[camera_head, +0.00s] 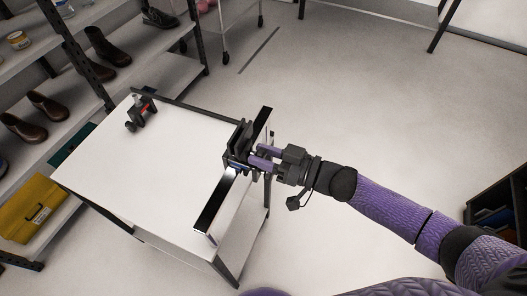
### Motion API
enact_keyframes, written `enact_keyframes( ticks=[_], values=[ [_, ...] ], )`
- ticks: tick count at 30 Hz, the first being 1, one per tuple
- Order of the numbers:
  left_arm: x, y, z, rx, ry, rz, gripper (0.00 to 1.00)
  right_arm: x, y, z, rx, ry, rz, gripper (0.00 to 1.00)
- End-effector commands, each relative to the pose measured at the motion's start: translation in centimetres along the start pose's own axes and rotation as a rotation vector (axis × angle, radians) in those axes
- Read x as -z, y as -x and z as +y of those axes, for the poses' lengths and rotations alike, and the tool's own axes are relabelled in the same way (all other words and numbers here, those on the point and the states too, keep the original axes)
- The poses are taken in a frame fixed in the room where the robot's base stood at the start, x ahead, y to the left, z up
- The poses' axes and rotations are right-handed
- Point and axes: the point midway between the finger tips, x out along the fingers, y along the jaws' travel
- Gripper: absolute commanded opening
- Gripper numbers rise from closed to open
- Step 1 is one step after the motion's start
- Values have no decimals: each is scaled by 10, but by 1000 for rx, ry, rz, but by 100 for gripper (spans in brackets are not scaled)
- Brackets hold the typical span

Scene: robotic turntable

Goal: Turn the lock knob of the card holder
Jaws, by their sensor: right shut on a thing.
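A dark device (238,138), which looks like the card holder, is at the right side of a white table (150,170). A long black bar (214,202) with a bright edge runs along it. My right gripper (256,159) comes in from the right, level with the device, its purple fingers at the device's right side. It is shut on a small part there, which I take to be the lock knob; the fingers hide most of it. A small blue patch shows just below the fingers. My left gripper is not in view.
A small dark clamp-like object (141,112) with a red part stands at the table's far left corner. The middle of the tabletop is clear. Open floor lies to the right.

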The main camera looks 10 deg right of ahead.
Motion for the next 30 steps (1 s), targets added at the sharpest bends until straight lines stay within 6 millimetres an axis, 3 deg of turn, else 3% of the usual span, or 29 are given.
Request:
enact_keyframes(
  ticks=[12, 28, 29, 30],
  values=[
    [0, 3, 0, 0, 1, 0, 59, 1, 0, 0, 0, 185, 3, 0],
    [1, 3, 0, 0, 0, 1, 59, 1, 0, 0, 0, 212, 3, 0],
    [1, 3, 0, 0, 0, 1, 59, 1, 0, 0, 0, 212, 3, 45],
    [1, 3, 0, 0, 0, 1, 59, 1, 0, 0, 0, 211, 3, 53]
  ],
)
